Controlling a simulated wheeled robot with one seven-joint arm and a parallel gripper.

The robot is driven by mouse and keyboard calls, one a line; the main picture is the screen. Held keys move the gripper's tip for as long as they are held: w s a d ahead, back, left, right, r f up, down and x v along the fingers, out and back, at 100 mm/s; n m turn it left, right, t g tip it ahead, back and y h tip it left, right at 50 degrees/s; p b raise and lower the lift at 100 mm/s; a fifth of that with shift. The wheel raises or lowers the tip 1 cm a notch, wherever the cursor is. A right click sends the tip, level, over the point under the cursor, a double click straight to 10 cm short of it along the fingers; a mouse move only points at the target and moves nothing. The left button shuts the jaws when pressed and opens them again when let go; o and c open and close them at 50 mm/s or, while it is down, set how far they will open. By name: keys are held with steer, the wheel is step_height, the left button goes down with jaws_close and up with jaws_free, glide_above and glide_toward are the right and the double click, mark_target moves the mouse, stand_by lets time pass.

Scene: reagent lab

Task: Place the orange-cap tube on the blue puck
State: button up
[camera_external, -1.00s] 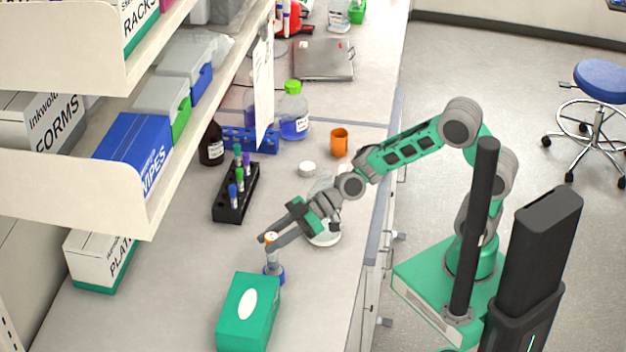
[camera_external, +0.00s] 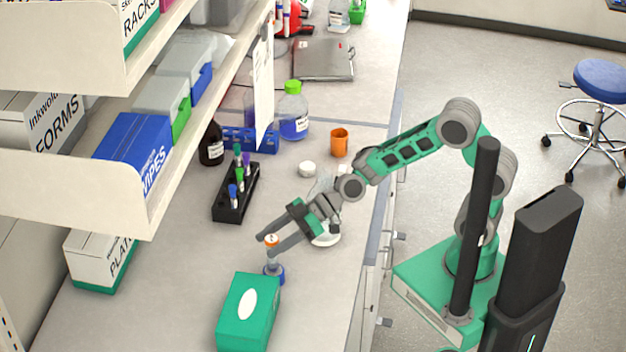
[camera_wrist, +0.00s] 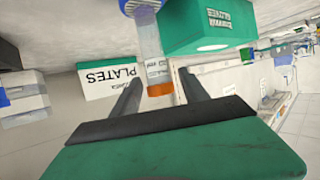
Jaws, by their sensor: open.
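The orange-cap tube (camera_external: 272,250) stands upright on the blue puck (camera_external: 274,275), just behind the green box. In the wrist view the tube (camera_wrist: 150,50) appears upside down, its orange cap (camera_wrist: 159,89) between the two fingers and its other end at the blue puck (camera_wrist: 140,5). My gripper (camera_external: 266,246) is open around the upper part of the tube, and a gap shows between the tube and the fingers. It also shows in the wrist view (camera_wrist: 160,88).
A green glove box (camera_external: 248,312) stands close in front of the puck. A black rack (camera_external: 236,194) with several capped tubes is behind and left. An orange cup (camera_external: 339,142), a white cap (camera_external: 307,169) and a green-capped bottle (camera_external: 294,112) are farther back. A shelf (camera_external: 130,185) overhangs the left side.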

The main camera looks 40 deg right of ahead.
steer(key=shift+d+r, duration=0.25)
steer(key=shift+d, duration=0.15)
steer(key=b+v, duration=0.2)
steer(key=v, duration=0.9)
steer(key=shift+s+r, duration=0.1)
steer(key=shift+s, duration=0.05)
steer(key=w+d+r+m+t+h+p, duration=0.2)
steer(key=w+d+r+m, duration=0.1)
steer(key=w+r, duration=0.25)
steer(key=w+d+r+m+t+h+p, duration=0.1)
steer(key=w+d+r+m+t+h, duration=0.2)
steer(key=r, duration=0.4)
steer(key=w+d+m+h, duration=0.1)
steer(key=w+d+m, duration=0.15)
steer(key=d, duration=0.45)
steer(key=s+d+f+m+g+h+b, duration=0.1)
steer(key=s+d+f+m+h, duration=0.2)
steer(key=d+f, duration=0.5)
steer(key=s+d+f+m+g+h+b, duration=0.1)
steer(key=s+d+f+m+h, duration=0.3)
steer(key=d+f, duration=0.4)
steer(key=s+d+b, duration=0.1)
steer(key=d, duration=0.3)
steer(key=shift+s+f+b, duration=0.2)
steer(key=shift+f+b, duration=0.05)
steer(key=shift+b, duration=0.05)
steer(key=shift+m, duration=0.25)
